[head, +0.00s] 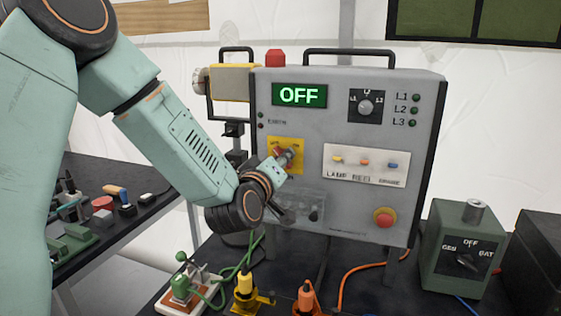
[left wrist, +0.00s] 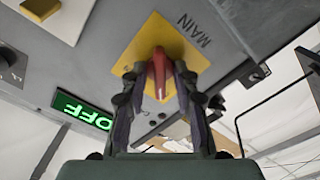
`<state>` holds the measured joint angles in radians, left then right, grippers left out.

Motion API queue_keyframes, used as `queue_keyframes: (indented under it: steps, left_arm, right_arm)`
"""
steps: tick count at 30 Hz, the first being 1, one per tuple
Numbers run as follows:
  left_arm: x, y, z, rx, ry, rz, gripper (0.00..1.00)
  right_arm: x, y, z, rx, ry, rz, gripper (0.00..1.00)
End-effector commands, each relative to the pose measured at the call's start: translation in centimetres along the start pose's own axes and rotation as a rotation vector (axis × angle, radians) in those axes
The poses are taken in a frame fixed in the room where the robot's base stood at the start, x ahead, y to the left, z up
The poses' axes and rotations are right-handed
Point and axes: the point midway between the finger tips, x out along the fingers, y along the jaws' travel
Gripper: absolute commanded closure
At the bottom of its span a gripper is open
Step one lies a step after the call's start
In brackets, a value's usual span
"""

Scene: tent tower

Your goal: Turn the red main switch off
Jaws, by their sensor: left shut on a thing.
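The red main switch (left wrist: 158,70) is a red handle on a yellow plate (left wrist: 150,35) marked MAIN in the left wrist view. In the head view the yellow plate (head: 273,146) sits on the left of the grey panel (head: 300,215), and my gripper partly covers the red handle. My left gripper (left wrist: 158,75) is shut on the red handle, one finger on each side; in the head view it reaches the plate (head: 284,158). The green display (head: 299,95) reads OFF, and it also shows in the left wrist view (left wrist: 82,110). My right gripper is not in view.
A red button (head: 384,217), a dial (head: 366,105) and a lamp, reel and engine switch plate (head: 366,166) are on the panel. A green box with a knob (head: 468,250) stands right. Plugs and cables (head: 245,290) lie in front. A dark bench (head: 130,215) stands left.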

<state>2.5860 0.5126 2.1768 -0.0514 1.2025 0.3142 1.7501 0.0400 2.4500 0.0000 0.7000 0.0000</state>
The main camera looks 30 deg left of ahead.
Motion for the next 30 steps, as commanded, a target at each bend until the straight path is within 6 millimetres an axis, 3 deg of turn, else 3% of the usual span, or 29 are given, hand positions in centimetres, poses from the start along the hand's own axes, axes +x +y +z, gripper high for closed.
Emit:
queue_keyframes:
  steps: [11,12,14,23,30]
  left_arm:
    - [0.0,0.0,0.0,-0.077,0.001,0.0,1.0]
    - [0.0,0.0,0.0,-0.076,0.001,0.0,0.7]
    - [0.0,0.0,0.0,-0.076,0.001,0.0,0.66]
    - [-0.1,0.0,0.0,-0.075,0.001,0.0,0.66]
    - [-3.0,0.0,-0.1,-0.081,0.001,0.0,0.66]
  right_arm:
    - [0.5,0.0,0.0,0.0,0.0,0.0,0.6]
    - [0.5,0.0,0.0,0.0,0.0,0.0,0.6]
    - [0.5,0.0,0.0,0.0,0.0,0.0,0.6]
    - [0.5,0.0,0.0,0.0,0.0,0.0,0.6]
    - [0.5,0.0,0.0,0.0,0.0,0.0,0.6]
